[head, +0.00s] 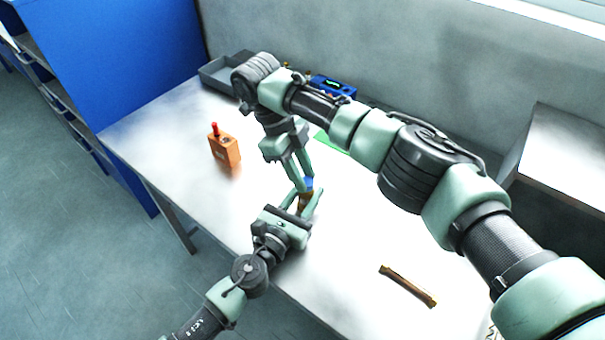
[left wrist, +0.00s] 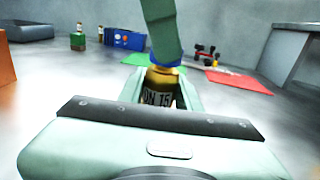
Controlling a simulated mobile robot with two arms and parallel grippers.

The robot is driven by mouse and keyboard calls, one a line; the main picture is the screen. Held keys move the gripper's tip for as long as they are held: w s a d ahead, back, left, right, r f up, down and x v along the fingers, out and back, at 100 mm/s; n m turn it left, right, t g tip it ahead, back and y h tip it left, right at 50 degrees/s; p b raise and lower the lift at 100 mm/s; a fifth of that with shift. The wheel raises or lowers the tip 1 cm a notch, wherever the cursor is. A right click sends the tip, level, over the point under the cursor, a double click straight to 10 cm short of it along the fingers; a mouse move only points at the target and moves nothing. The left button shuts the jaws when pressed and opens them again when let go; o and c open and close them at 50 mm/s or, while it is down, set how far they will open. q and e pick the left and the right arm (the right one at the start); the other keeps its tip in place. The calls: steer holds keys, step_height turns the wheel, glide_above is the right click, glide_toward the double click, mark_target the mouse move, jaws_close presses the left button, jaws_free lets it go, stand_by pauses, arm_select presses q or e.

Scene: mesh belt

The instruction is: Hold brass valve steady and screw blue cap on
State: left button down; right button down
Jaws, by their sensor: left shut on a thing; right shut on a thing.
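The brass valve (head: 305,200) is between the fingers of my left gripper (head: 300,203), which is shut on it above the table. In the left wrist view the brass valve (left wrist: 160,92) shows its marked side, with dark lettering on a pale patch. The blue cap (head: 309,183) is directly above the valve, at its top end, and also shows in the left wrist view (left wrist: 163,62). My right gripper (head: 304,184) comes down from above and is shut on the cap. The cap appears to touch the valve's top; I cannot tell whether the threads are engaged.
An orange box with a red knob (head: 224,150) stands on the table at left. A brown bar (head: 407,286) lies at the front right. A grey tray (head: 220,75), a blue device (head: 335,87) and a green mat (head: 331,142) are at the back. Table between is clear.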

steer(key=c, duration=1.1)
jaws_free()
steer(key=shift+r, duration=2.3)
steer(key=shift+c, duration=0.2)
